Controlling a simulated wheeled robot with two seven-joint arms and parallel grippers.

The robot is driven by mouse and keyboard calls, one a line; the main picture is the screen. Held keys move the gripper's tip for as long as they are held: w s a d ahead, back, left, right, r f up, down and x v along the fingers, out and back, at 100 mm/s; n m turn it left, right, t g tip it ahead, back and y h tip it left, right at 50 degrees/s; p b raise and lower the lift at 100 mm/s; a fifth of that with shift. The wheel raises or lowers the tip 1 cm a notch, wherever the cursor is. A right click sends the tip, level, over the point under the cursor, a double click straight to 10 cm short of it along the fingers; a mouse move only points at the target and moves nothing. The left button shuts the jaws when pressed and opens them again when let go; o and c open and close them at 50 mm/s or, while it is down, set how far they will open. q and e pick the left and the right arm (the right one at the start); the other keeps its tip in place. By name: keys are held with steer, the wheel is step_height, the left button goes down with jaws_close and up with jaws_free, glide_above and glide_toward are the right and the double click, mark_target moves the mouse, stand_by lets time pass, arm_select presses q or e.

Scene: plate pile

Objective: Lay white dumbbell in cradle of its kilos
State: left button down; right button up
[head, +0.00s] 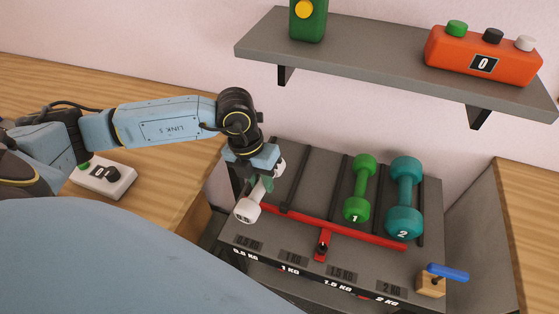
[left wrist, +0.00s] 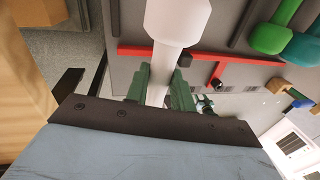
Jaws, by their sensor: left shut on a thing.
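My left gripper (head: 262,182) is shut around the handle of the white dumbbell (head: 246,211), over the leftmost lane of the dark rack (head: 318,172). The dumbbell's near head carries a dark number too small to read surely. In the left wrist view the green fingers (left wrist: 162,88) close on the white dumbbell's handle (left wrist: 177,20); I cannot tell whether it touches the rack. The rack's front labels read 0.5, 1, 1.5 and 2 KG. A green dumbbell (head: 357,190) marked 1 and a teal dumbbell (head: 403,196) marked 2 lie in the right-hand lanes. My right gripper is out of view.
A red bar (head: 345,231) with a stem crosses the rack's front. A blue-handled wooden block (head: 431,286) is at its right front corner. A shelf (head: 350,62) above holds a green box (head: 308,20) and an orange device (head: 482,56). A white device (head: 103,176) stands left.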

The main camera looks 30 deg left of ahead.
arm_select(q)
steer(key=w+a, duration=0.1)
steer(key=w, duration=0.3)
steer(key=w+a+f, duration=0.1)
steer(key=w, duration=0.3)
steer(key=w+a+f+b, duration=0.1)
steer(key=w, duration=0.3)
steer(key=shift+f, duration=0.1)
step_height(320, 180, down, 4)
steer(key=shift+r+b, duration=0.1)
steer(key=shift+b, duration=0.3)
steer(key=shift+w+f, duration=0.2)
steer(key=shift+f, duration=0.3)
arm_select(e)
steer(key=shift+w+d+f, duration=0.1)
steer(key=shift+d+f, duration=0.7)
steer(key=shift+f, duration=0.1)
arm_select(q)
steer(key=shift+f, duration=0.1)
steer(key=c, duration=1.2)
jaws_free()
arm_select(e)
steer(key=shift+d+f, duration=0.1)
